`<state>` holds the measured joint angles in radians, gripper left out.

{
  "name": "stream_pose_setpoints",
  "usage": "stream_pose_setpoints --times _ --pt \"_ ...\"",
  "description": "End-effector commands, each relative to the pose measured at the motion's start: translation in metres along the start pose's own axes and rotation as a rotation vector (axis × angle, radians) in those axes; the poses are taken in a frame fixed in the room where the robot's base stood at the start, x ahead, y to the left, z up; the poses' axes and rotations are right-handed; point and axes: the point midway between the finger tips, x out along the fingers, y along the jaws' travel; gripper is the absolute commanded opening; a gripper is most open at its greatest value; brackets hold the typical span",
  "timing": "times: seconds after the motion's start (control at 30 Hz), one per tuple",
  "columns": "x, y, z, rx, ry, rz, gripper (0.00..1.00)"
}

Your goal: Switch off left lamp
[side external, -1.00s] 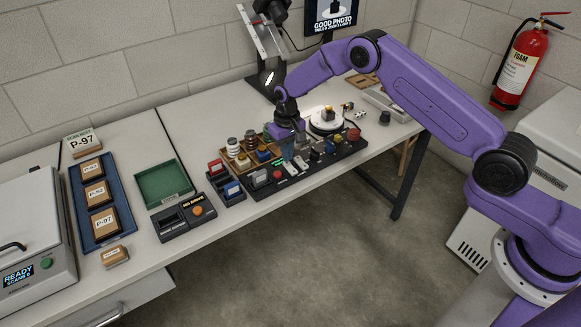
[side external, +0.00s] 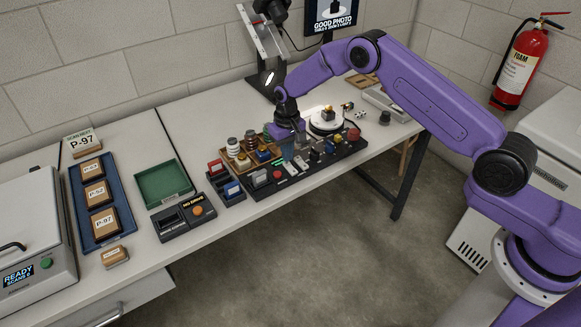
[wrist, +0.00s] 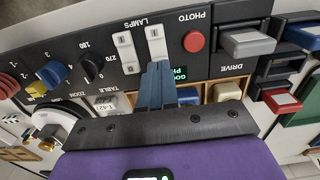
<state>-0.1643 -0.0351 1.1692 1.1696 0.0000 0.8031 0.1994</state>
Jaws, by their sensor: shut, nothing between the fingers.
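The black control panel (wrist: 190,20) shows upside down in the wrist view, with two white lamp switches under the inverted word LAMPS. The switch on the picture's right (wrist: 155,42) is the left one when the label is read upright. The other switch (wrist: 126,50) is beside it. My gripper (wrist: 158,68) is shut and empty, its blue-grey fingertips at the lower end of the picture-right switch; contact cannot be told. The fingers hide that end. In the side view my gripper (side external: 288,153) points down at the panel. Whether the switches are on or off is unclear.
A red button (wrist: 194,42) sits close beside the switch, with a grey drive (wrist: 247,43) farther right. Blue and black knobs (wrist: 53,74) lie to the left. A wooden tray (side external: 236,165) and white turntable (side external: 326,128) are behind the panel.

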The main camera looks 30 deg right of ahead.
Motion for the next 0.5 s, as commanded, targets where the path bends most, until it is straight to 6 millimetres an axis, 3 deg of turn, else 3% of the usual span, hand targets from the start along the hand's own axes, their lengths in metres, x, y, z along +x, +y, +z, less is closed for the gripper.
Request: stream_pose_setpoints --times 0.5 --pt "0.0069 0.0000 -0.0001 0.000 0.000 0.000 0.00"
